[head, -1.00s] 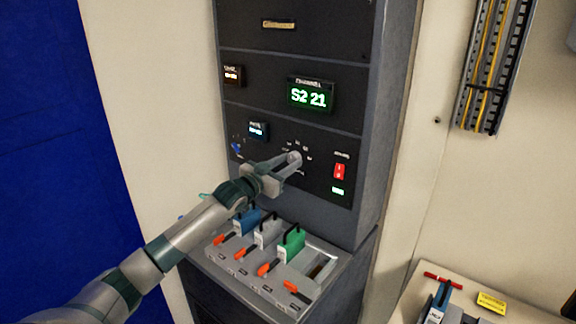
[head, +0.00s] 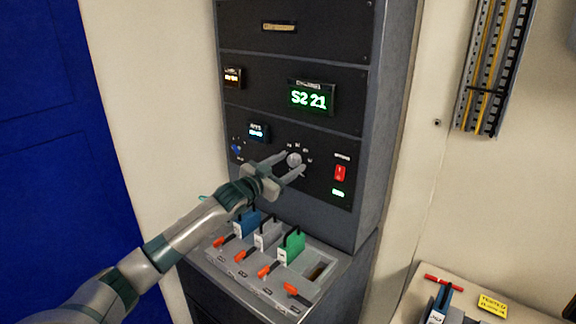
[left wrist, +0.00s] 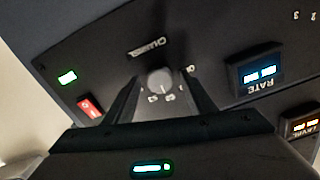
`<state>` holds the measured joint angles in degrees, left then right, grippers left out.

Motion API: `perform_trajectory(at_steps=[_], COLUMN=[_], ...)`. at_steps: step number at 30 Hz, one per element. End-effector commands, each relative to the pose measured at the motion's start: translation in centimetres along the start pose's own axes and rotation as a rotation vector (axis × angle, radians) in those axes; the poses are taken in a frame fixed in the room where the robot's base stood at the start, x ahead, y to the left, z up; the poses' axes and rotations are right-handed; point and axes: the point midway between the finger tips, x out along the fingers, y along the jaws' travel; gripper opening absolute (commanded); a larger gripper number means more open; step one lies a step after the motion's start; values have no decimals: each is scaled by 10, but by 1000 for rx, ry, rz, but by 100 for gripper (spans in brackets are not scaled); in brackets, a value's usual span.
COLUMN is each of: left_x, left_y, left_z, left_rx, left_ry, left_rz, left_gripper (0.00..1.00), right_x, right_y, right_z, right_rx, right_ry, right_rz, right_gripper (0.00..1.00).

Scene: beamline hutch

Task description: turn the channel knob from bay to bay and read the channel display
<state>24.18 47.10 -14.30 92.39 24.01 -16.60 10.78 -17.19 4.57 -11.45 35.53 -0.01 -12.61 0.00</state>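The channel knob (head: 294,160) is a round grey knob on the dark rack panel, with small white marks around it. It also shows in the left wrist view (left wrist: 160,80), between my two fingers. The channel display (head: 312,97) above it reads "S2 21" in green. My left gripper (head: 294,164) is open, its fingers spread on either side of the knob and apart from it in the head view. Whether the fingertips reach past the knob face is hard to tell. My right gripper is not in view.
A red switch (head: 340,173) sits right of the knob. A small blue-lit rate display (head: 258,132) is at its left. Below, a sloped shelf (head: 262,290) holds blue, grey and green handled modules beside orange levers. A side table (head: 540,310) stands at the lower right.

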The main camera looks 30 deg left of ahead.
Motion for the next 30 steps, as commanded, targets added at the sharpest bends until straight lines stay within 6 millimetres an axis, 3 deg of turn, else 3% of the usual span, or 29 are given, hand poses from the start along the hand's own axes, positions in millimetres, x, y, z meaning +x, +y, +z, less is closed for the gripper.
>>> perform_trajectory(at_steps=[8,14,30], left_x=[-3,-17,-92], left_y=[1,1,2], left_z=[1,3,4], left_rx=[-1,-1,2], left_ry=[0,-1,-1], left_rz=[1,1,2], left_gripper=[50,50,50], right_x=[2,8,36], right_y=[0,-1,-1], right_z=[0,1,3], right_rx=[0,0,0], right_ry=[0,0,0], right_rz=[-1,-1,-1], right_gripper=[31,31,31])
